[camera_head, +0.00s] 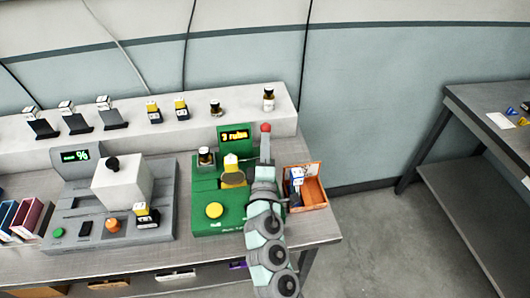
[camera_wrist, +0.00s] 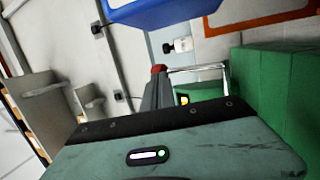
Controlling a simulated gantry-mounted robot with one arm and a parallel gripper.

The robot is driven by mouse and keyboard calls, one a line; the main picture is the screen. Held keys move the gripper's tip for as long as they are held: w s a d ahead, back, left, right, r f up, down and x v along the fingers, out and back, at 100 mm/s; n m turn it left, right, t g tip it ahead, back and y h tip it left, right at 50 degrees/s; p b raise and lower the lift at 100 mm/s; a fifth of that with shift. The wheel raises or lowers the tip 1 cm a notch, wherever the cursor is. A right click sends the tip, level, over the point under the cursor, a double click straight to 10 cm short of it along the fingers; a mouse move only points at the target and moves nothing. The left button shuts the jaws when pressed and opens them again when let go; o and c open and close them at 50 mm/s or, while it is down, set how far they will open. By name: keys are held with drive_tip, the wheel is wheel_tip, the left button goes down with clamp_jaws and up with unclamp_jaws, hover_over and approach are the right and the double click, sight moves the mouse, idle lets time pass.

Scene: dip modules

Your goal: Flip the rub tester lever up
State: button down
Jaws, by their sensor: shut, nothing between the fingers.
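The green rub tester (camera_head: 215,222) stands on the grey bench, with a yellow round button, a bottle and a yellow piece on it, and a display reading "3 rubs". Its lever has a red knob (camera_head: 265,127), which also shows in the wrist view (camera_wrist: 157,69) with a thin metal rod (camera_wrist: 195,69) running right from it. My gripper (camera_head: 265,140) is shut and empty, its grey fingers ending close to the knob. Whether they touch it cannot be told. The fingers and arm hide the lever's rod and base in the head view, so its angle is unclear.
An orange box (camera_head: 313,192) with blue and white items stands right of the tester. A grey device (camera_head: 75,195) with a white cube stands to the left. Several bottles and small boxes line the white ledge (camera_head: 240,105) behind. Another table (camera_head: 480,115) is at the far right.

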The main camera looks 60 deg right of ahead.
drive_tip(key=shift+d, duration=0.15)
drive_tip(key=w+d+y+p, duration=0.1)
drive_tip(key=p, duration=0.6)
drive_tip(key=w+d+n+g+y+p, duration=0.1)
drive_tip(key=d+y+p, duration=0.1)
drive_tip(key=p, duration=0.5)
drive_tip(key=shift+w+g+y+p, duration=0.3)
drive_tip(key=shift+p, duration=0.05)
drive_tip(key=r+v, duration=0.1)
drive_tip(key=v, duration=1.3)
